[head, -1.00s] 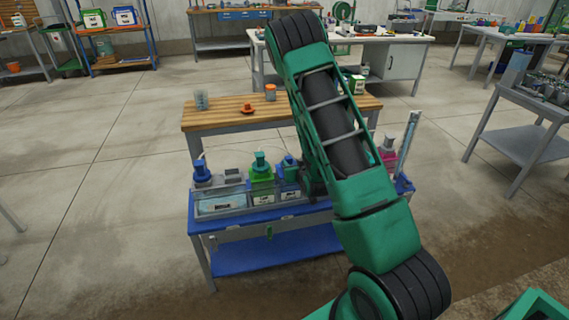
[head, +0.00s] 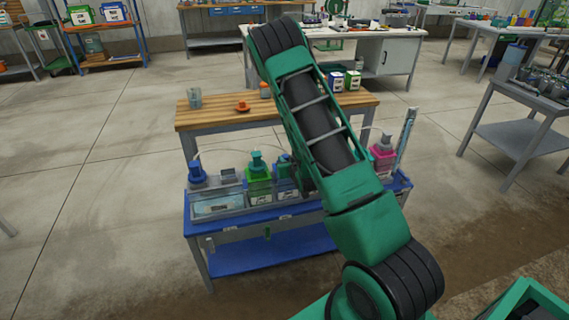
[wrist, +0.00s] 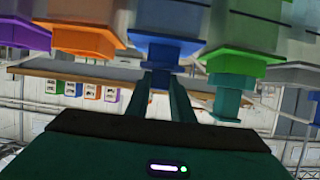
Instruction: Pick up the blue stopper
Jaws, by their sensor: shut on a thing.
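In the wrist view, which looks upside down, the blue stopper (wrist: 160,76) shows at the end of a blue bottle (wrist: 168,20). My gripper (wrist: 166,85) has its two dark green fingers on either side of the stopper and is shut on it. The stopper appears still at the bottle's mouth; I cannot tell whether it is seated or loose. In the head view, the blue bottle (head: 285,186) stands beside a green bottle on the skid, partly behind my arm, which hides most of my gripper.
Close neighbours are the green bottle (head: 258,177) and, in the wrist view, an orange bottle (wrist: 88,40). A blue-capped container (head: 197,174) stands at the skid's left end, and a magenta bottle (head: 382,158) at its right. A wooden bench (head: 225,118) stands behind.

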